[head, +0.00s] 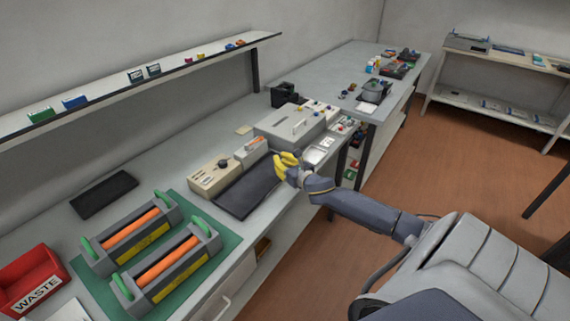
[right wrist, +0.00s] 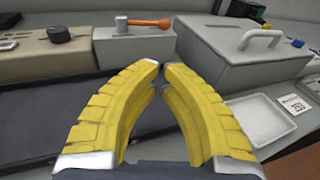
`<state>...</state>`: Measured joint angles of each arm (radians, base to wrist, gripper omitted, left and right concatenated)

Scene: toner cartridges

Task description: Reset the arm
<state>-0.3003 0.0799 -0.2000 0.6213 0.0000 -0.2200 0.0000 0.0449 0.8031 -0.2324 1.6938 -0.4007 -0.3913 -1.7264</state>
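My right gripper (head: 286,163) has yellow fingers and hangs above the front edge of the workbench, beside the dark mat. In the right wrist view its fingertips (right wrist: 160,68) come together, with nothing held between them. My left gripper is in neither view. Two toner cartridges (head: 143,233) (head: 178,271) with orange rollers and green end handles lie on a green mat (head: 223,244) at the lower left, well away from my right gripper.
Near my gripper are a beige box with a black knob (head: 215,176), a dark mat (head: 247,187), a grey lidded box (head: 291,126) and a white tray (head: 317,155). A red waste bin (head: 34,285) stands at lower left. A wall shelf (head: 190,66) overhangs the bench.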

